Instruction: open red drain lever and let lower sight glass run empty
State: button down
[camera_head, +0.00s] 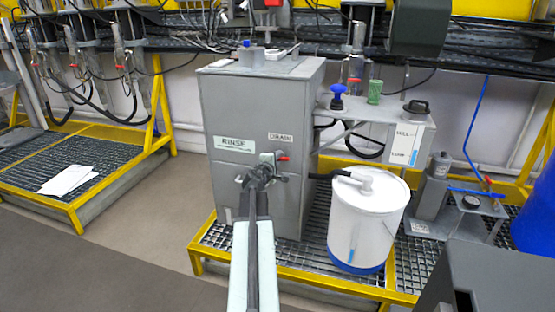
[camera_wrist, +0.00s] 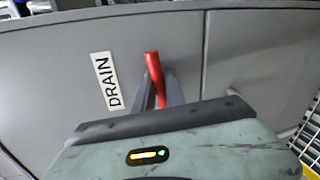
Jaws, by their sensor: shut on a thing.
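The red drain lever (camera_wrist: 154,72) stands out from the grey cabinet face in the wrist view, tilted slightly, beside the DRAIN label (camera_wrist: 105,81). My gripper (camera_wrist: 159,88) is shut on the lever, with a dark finger on each side of it. In the head view my gripper (camera_head: 268,170) is at the front of the grey cabinet (camera_head: 259,110), and the red lever (camera_head: 283,158) shows just to its right, below the DRAIN label (camera_head: 281,137). I cannot make out the lower sight glass for certain.
A white drum (camera_head: 367,220) with a blue base and a narrow blue strip stands right of the cabinet on yellow-edged grating. A hose runs to its lid. A small shelf (camera_head: 370,112) juts out above it. Floor (camera_head: 160,220) left of the cabinet is clear.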

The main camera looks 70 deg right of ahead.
jog(key=shift+m, duration=0.6)
jog(key=c, duration=1.4)
grip_release()
jog(key=shift+a, duration=0.1)
jog(key=a, duration=0.2)
jog(key=a+r+p, duration=0.1)
jog(key=a, duration=0.4)
jog(key=shift+s+a+r+p, duration=0.2)
jog(key=shift+s+r+p, duration=0.05)
jog(key=shift+p, duration=0.05)
jog(key=shift+w, duration=0.1)
